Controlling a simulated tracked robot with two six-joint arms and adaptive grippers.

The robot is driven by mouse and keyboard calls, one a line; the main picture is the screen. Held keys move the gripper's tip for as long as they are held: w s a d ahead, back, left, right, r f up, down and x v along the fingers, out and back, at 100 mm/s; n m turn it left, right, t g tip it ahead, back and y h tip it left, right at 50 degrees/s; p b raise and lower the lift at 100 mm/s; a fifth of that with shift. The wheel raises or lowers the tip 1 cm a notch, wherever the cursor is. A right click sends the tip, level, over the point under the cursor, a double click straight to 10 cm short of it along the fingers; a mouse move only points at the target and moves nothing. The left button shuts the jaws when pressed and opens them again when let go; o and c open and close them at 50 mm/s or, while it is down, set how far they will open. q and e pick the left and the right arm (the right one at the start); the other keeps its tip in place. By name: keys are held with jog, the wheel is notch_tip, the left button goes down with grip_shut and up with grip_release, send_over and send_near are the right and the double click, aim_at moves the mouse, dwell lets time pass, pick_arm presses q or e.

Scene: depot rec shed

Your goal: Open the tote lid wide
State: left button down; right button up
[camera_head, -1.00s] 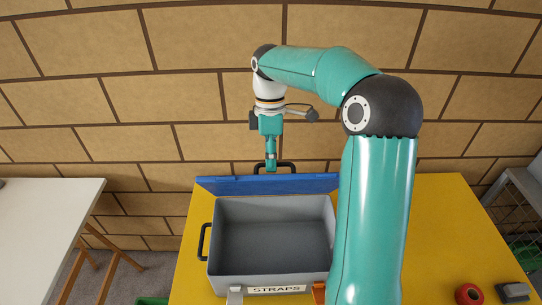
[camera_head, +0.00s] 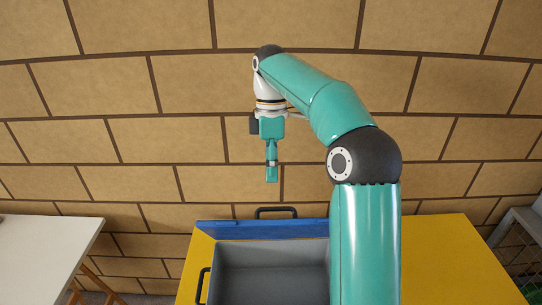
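The grey tote (camera_head: 270,249) stands on the yellow table, its open top facing up and its inside empty where I can see it. Its blue lid (camera_head: 262,229) is swung up and back behind the far rim, seen nearly edge-on. A dark handle (camera_head: 276,211) shows at the lid's far edge. My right gripper (camera_head: 272,178) points down above and behind the lid, apart from the handle. Its fingers are seen edge-on, so I cannot tell if they are open. My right arm hides the tote's right side. My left gripper is out of view.
The yellow table (camera_head: 445,262) has bare room right of my arm. A white table (camera_head: 42,250) stands at the left, with a gap between. A brick wall (camera_head: 180,140) rises behind. A grey wire rack (camera_head: 518,250) stands at the far right.

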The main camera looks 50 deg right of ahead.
jog(key=shift+v, duration=1.4)
jog(key=shift+n, duration=0.3)
jog(key=c, duration=0.6)
jog(key=shift+w+d+n, duration=0.1)
jog(key=shift+w+n, duration=0.05)
jog(key=shift+n, duration=0.35)
grip_shut()
jog(key=n+t+h+b, duration=0.35)
jog(key=n+b, duration=0.35)
jog(key=n, duration=0.9)
send_over(275, 223)
jog(key=w, duration=0.3)
notch_tip(275, 223, down, 3)
jog(key=shift+h, duration=0.25)
jog(key=b+x, duration=0.1)
jog(key=x, duration=0.7)
jog(key=shift+s+d+f, duration=0.15)
jog(key=shift+d+f, duration=0.05)
jog(key=shift+f, duration=0.1)
